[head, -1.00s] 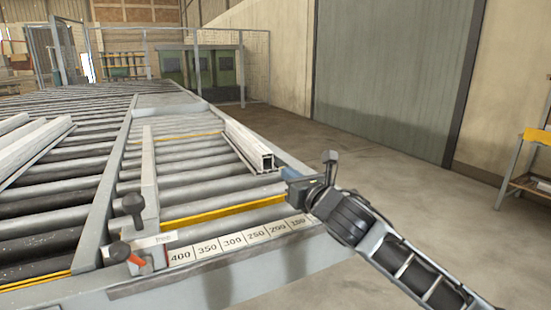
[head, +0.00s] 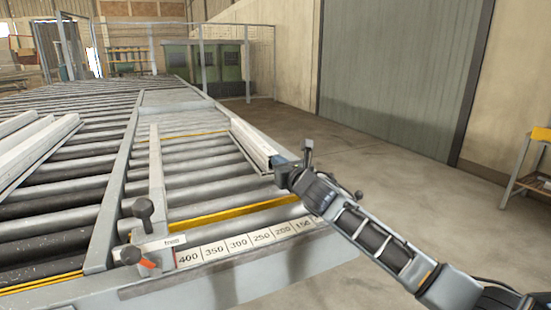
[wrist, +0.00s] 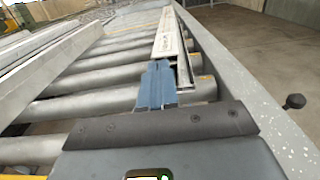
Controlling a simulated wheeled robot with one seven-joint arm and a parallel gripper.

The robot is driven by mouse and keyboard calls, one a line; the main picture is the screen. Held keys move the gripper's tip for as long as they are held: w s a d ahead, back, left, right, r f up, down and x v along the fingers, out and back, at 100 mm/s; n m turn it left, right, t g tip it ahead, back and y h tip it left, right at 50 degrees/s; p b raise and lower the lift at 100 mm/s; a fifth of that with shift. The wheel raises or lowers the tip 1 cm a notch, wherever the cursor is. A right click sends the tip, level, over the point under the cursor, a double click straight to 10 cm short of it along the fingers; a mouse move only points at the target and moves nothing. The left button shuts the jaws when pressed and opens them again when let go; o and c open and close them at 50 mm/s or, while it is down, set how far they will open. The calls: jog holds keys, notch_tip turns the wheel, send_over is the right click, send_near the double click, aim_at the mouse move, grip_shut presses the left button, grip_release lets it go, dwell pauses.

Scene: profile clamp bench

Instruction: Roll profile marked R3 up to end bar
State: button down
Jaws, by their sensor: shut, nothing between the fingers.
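A pale aluminium profile (head: 252,142) lies lengthwise on the rollers, close along the right side rail. In the wrist view the profile (wrist: 168,38) runs away from me, with dark marks on its top too small to read. My gripper (head: 279,161) is at the profile's near end and hides that end in the head view. In the wrist view its blue fingers (wrist: 157,85) are shut and empty, right by the near end face; I cannot tell whether they touch it. A grey crosspiece (head: 176,102) lies past the profile's far end; I cannot tell whether it is the end bar.
A long clamp bar (head: 157,180) with black knobs and a "free" label stands left of the profile. A number scale (head: 238,243) runs along the front edge. More profiles (head: 38,150) lie on the rollers at left. Bare rollers (head: 200,183) lie between clamp bar and profile.

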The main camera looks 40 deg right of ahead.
jog(key=shift+x, duration=1.3)
jog(key=shift+w, duration=0.15)
